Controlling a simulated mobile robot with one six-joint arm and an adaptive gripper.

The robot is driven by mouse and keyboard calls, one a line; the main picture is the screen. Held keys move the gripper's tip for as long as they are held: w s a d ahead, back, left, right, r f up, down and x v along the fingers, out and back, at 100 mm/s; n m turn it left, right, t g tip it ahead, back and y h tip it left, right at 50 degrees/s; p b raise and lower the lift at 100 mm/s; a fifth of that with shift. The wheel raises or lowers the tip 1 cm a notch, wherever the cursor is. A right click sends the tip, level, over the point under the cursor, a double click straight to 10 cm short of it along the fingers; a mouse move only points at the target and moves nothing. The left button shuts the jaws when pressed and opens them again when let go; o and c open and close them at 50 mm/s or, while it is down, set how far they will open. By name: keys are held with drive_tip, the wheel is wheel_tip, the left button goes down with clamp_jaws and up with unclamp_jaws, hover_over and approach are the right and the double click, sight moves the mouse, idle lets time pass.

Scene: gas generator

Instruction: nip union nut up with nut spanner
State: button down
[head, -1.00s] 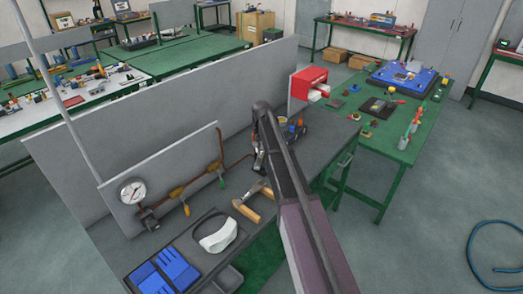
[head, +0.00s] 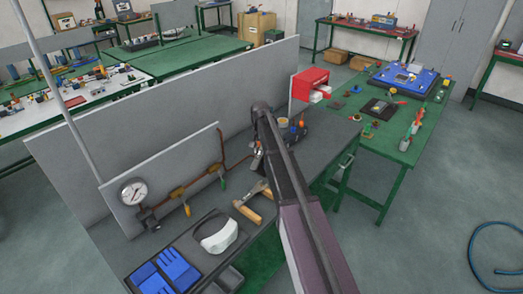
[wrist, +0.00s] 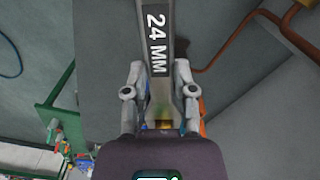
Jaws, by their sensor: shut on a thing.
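The nut spanner (wrist: 157,40) is a grey metal bar marked "24 MM". It runs up the middle of the wrist view, away from my gripper. My gripper (wrist: 159,74) is shut on it, with one finger on each side. In the head view my own arm hides most of the gripper and spanner. A small brass-coloured piece (wrist: 164,125) shows at the near end of the spanner; I cannot tell what it is. Copper pipe (wrist: 240,35) runs at the upper right of the wrist view. I cannot make out the union nut in either view.
An upright grey panel (head: 150,108) lines the back. A red box (head: 309,85) stands beyond my arm.

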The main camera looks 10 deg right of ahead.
drive_tip(key=shift+w+a, duration=0.15)
drive_tip(key=shift+w+a+m, duration=0.1)
drive_tip(key=shift+a+m, duration=0.1)
drive_tip(key=shift+m, duration=0.3)
drive_tip(key=shift+w+a, duration=0.15)
drive_tip(key=shift+a, duration=0.05)
idle(0.3)
drive_tip(key=shift+w+a+m, duration=0.15)
drive_tip(key=shift+a+m, duration=0.05)
drive_tip(key=shift+m, duration=0.3)
drive_tip(key=shift+w+a, duration=0.1)
drive_tip(key=shift+w+a+m, duration=0.2)
drive_tip(key=shift+a+m, duration=0.05)
drive_tip(key=shift+m, duration=0.25)
